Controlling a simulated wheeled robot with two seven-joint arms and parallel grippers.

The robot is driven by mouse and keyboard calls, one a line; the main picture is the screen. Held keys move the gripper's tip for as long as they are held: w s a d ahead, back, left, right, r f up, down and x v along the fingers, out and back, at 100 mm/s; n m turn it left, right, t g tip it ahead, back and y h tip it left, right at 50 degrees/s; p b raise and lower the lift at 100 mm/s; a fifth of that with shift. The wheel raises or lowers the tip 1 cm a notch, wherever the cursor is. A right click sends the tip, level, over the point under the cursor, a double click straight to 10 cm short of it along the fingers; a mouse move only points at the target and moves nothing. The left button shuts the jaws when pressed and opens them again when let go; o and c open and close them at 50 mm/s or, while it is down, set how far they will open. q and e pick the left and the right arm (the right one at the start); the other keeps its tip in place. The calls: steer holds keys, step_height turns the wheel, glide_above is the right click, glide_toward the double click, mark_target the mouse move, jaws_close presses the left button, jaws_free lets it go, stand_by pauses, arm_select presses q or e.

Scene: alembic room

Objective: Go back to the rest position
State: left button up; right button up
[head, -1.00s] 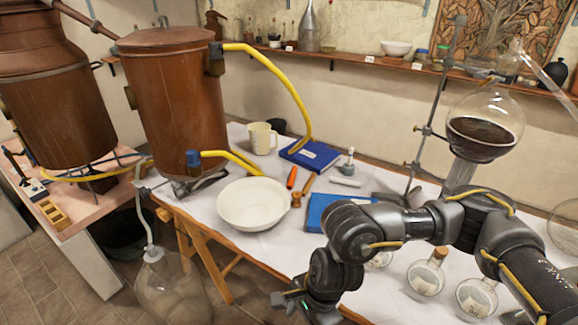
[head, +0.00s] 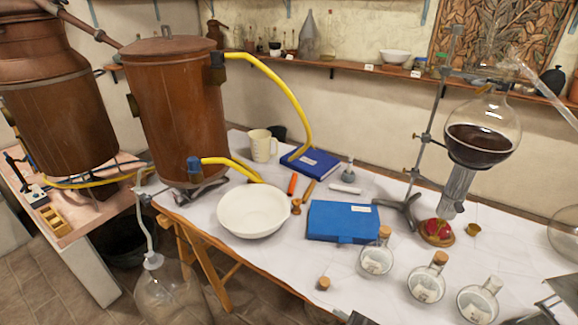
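Neither of my grippers can be made out in the head view. The white-covered table (head: 300,262) lies open in front of me. On it are a white bowl (head: 253,212), a blue box (head: 342,221) and a blue book (head: 310,162). Three small round flasks stand along the front right: one with a cork (head: 376,258), a second with a cork (head: 427,281) and a third (head: 479,302). A loose cork (head: 323,284) lies near the front edge. A small dark piece shows at the bottom edge; I cannot tell what it is.
A large round flask of dark liquid (head: 483,130) is held on a stand (head: 424,140) at the right. A copper still (head: 175,110) with yellow hoses stands at the left. A glass jug (head: 165,290) is below the table's left edge. A shelf (head: 400,74) runs along the wall.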

steer(key=s+d+f+m+g+h, duration=0.2)
steer(key=s+d+f+m+g, duration=0.15)
steer(key=s+d+m, duration=0.35)
steer(key=s+d+f+m+g+h, duration=0.2)
steer(key=s+d+f+m, duration=0.25)
steer(key=s+d, duration=0.35)
step_height(320, 180, down, 25)
steer(key=s+d+f+g, duration=0.2)
steer(key=s+f, duration=1.4)
steer(key=f, duration=0.1)
steer(key=shift+s+d+f+n, duration=0.25)
steer(key=shift+s+f+n, duration=0.05)
steer(key=shift+n, duration=0.15)
